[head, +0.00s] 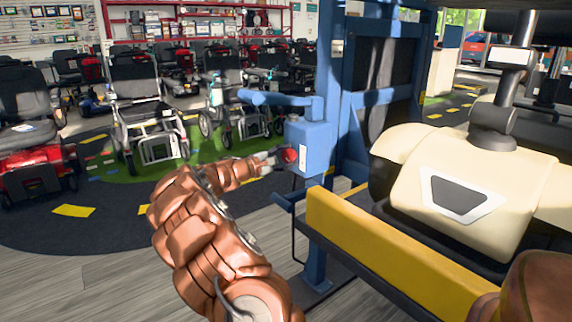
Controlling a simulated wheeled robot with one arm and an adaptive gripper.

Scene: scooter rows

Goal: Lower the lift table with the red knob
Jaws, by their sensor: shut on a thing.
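The red knob (289,156) sits on the left face of a blue control box (311,142) on the lift's blue post. My gripper (279,157) is at the end of my copper-coloured arm, with its fingers shut on the red knob. The fingers partly hide the knob. The lift table (378,258) has a yellow front edge and stands at the right. A cream-coloured scooter (455,180) rests on it.
A blue handle bar (268,98) juts left above the control box. Wheelchairs (140,110) and red scooters (22,130) stand in rows behind at the left. Dark and green floor with yellow marks (73,211) is clear left of my arm.

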